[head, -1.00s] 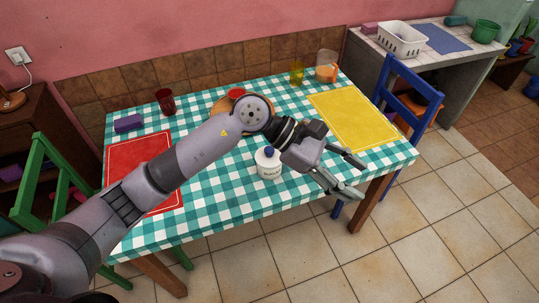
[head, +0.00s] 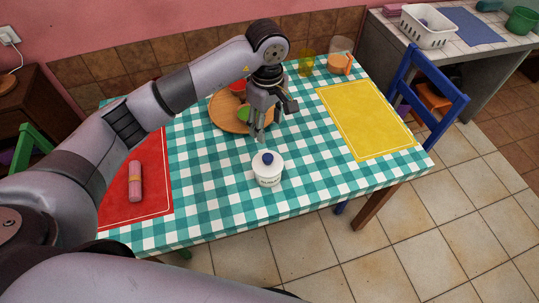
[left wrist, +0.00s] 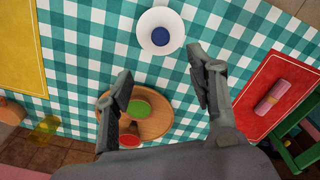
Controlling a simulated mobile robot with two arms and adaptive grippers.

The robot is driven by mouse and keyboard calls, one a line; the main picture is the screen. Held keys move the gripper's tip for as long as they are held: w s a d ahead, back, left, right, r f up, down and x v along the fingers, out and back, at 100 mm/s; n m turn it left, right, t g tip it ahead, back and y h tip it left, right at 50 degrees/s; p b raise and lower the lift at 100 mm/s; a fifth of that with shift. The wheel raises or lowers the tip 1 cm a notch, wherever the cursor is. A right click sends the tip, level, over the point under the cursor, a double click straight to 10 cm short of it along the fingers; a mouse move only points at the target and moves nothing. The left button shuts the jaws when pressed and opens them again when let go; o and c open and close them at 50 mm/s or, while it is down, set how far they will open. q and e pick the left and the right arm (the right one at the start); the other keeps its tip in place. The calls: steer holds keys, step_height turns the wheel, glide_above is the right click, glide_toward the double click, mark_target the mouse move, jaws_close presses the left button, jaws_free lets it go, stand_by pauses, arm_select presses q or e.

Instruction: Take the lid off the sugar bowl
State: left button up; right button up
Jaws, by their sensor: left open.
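The sugar bowl (head: 268,175) is white with lettering on its front and stands upright on the checked tablecloth near the table's front edge. Its white lid (head: 268,162) with a dark blue knob (head: 268,157) sits on it. In the left wrist view the lid (left wrist: 146,31) and blue knob (left wrist: 160,36) show from above, beyond my fingertips. My left gripper (head: 262,138) points down just behind the bowl, apart from it. In the left wrist view my left gripper (left wrist: 161,72) is open with nothing between its fingers. My right gripper is not in view.
A round wooden board (head: 228,117) with a green and a red item lies behind my left gripper. A red mat (head: 152,190) with a pink roll (head: 135,181) is at left. A yellow mat (head: 366,118) is at right. A blue chair (head: 430,95) stands at the table's right side.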

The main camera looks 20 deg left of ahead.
mark_target(268, 157)
arm_select(q)
steer(key=f+p, duration=0.1)
steer(key=f, duration=0.4)
steer(key=shift+s+f+p, duration=0.2)
steer(key=shift+f+p, duration=0.1)
steer(key=shift+p, duration=0.1)
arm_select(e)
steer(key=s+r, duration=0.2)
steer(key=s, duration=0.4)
arm_select(q)
step_height(268, 157, down, 4)
steer(key=shift+w+r+p, duration=0.15)
steer(key=shift+r+p, duration=0.1)
steer(key=shift+p, duration=0.25)
steer(key=shift+f+p, duration=0.3)
steer(key=shift+p, duration=0.05)
step_height(268, 157, down, 4)
steer(key=shift+d+r+p, duration=0.1)
steer(key=shift+r+p, duration=0.05)
steer(key=shift+p, duration=0.65)
steer(key=shift+f, duration=0.35)
steer(key=c, duration=0.4)
jaws_close()
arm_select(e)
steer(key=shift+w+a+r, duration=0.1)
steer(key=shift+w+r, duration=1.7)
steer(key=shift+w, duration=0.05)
